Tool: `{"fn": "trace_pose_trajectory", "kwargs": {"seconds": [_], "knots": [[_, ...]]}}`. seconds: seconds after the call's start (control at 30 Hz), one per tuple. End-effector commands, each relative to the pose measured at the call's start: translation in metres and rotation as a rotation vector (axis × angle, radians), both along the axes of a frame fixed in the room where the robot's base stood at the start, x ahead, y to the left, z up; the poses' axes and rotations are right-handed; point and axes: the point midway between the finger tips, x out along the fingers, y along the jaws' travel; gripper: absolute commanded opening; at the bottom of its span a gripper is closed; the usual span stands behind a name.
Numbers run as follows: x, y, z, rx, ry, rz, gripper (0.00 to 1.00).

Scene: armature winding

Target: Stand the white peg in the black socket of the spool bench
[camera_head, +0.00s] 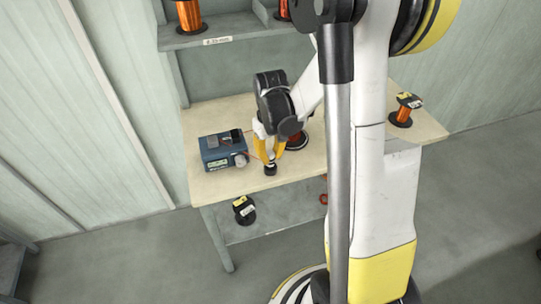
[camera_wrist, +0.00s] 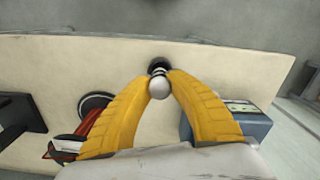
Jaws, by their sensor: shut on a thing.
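My gripper (camera_head: 268,153) is over the front edge of the spool bench (camera_head: 300,182), pointing down. In the wrist view its yellow fingers (camera_wrist: 158,76) close on the white peg (camera_wrist: 159,89), whose pale rounded end faces the camera. The black socket (camera_head: 270,169) is at the fingertips in the head view, and it shows just beyond the peg in the wrist view (camera_wrist: 158,63). The peg looks lined up with the socket. Its lower end is hidden, so I cannot tell whether it is inside or just above. The peg is not clear in the head view.
A blue meter box (camera_head: 222,152) stands just left of the gripper. A copper spool (camera_head: 298,140) stands close behind it on the right. Another spool (camera_head: 402,112) sits at the bench's right end. A dark spool (camera_head: 243,209) is on the lower shelf.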

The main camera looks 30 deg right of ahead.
Motion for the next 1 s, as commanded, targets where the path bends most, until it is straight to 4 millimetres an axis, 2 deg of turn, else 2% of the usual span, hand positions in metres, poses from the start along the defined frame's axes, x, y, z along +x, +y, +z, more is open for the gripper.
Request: {"fn": "trace_pose_trajectory", "kwargs": {"seconds": [0.53, 1.0], "knots": [[0.0, 0.0, -0.002, 0.0, 0.0, 0.0, 0.0], [0.0, 0.0, -0.014, 0.0, 0.0, 0.0, 0.0]]}}
